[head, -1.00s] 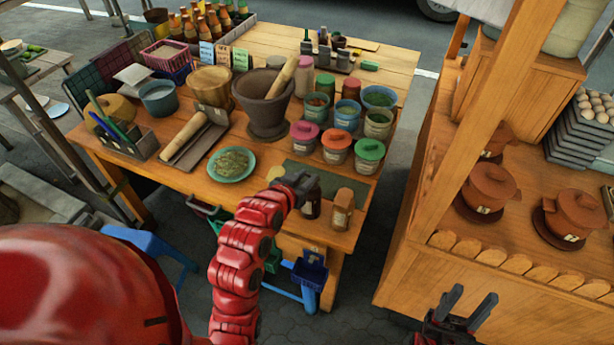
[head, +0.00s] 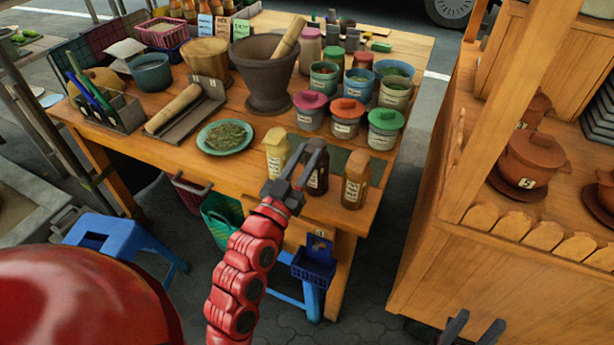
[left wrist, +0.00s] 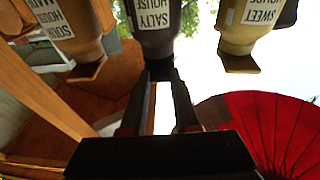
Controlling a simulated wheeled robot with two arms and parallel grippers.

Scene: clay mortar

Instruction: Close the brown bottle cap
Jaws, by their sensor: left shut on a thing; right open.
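The dark brown bottle (head: 318,180) stands upright in the middle of a row of three at the table's front edge. In the left wrist view it hangs upside down in the picture, labelled SALTY (left wrist: 155,25). My left gripper (head: 311,162) reaches its top, with one finger on each side of the dark cap (left wrist: 159,70), and is shut on it. The fingers partly hide the cap in the head view, so how tightly it sits cannot be told. My right gripper (head: 471,332) is open and empty at the bottom edge, away from the table.
A yellow bottle (head: 277,153) stands close to the left and an amber bottle (head: 355,182) close to the right. Lidded jars (head: 347,120), a green plate (head: 225,138) and a mortar (head: 264,82) stand behind. A wooden cart (head: 440,240) is at the right.

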